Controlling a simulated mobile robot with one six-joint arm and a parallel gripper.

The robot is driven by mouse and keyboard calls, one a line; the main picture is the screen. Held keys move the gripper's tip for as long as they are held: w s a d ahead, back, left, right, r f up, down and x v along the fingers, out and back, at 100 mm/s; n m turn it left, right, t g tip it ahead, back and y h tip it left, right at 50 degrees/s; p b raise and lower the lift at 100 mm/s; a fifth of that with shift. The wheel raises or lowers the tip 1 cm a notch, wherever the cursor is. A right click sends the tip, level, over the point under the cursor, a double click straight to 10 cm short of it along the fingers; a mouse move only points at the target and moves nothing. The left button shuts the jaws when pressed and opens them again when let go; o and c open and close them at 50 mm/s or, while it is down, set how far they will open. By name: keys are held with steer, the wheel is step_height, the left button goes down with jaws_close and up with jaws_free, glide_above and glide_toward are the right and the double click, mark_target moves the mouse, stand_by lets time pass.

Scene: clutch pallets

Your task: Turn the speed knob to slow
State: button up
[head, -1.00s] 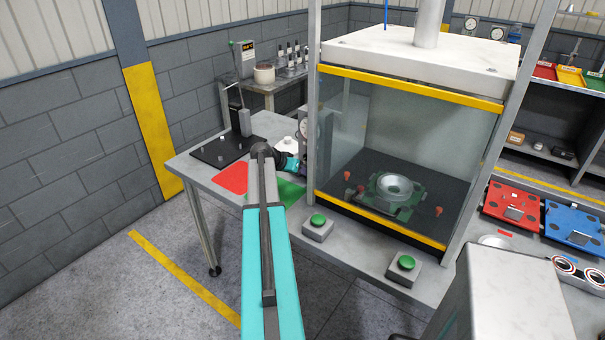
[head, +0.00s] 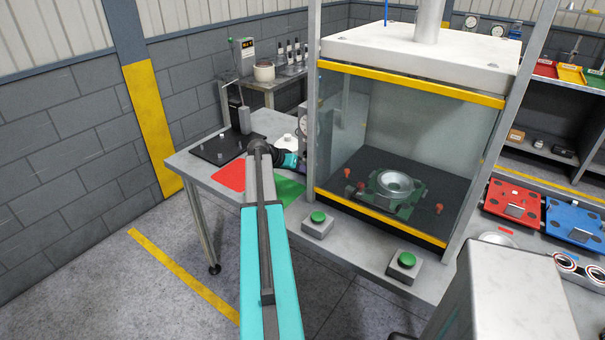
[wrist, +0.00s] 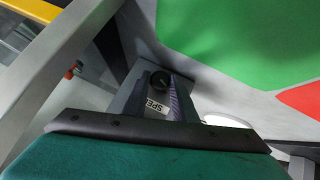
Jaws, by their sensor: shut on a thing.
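The speed knob (wrist: 160,79) is a small dark round knob in the wrist view, on a grey box. A white label (wrist: 156,105) beside it reads "SPE", with the rest covered. My gripper (wrist: 160,90) has a grey finger on either side of the knob and is shut on it. The knob's pointer direction is too small to read. In the head view, my teal wrist (head: 289,160) reaches to the left side of the press (head: 410,55), beside its post. The knob and my fingertips are hidden there.
The press post stands close to my wrist on the right. Red (head: 229,175) and green (head: 288,190) mats lie on the bench near my arm. Two green push buttons (head: 318,217) (head: 407,259) sit at the bench front. A black plate with a stand (head: 222,148) is farther left.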

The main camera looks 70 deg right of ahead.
steer(key=g+b, duration=0.1)
steer(key=n+g+b, duration=0.1)
steer(key=b, duration=0.1)
steer(key=w+f+n+g+b, duration=0.1)
steer(key=g, duration=0.1)
steer(key=shift+d+b, duration=0.2)
steer(key=shift+b, duration=0.15)
steer(key=n+g+b, duration=0.2)
steer(key=g, duration=0.1)
steer(key=shift+w+n, duration=0.1)
steer(key=shift+n, duration=0.2)
steer(key=o, duration=1)
steer(key=shift+a+g, duration=0.1)
steer(key=shift+g, duration=0.2)
steer(key=shift+r, duration=0.15)
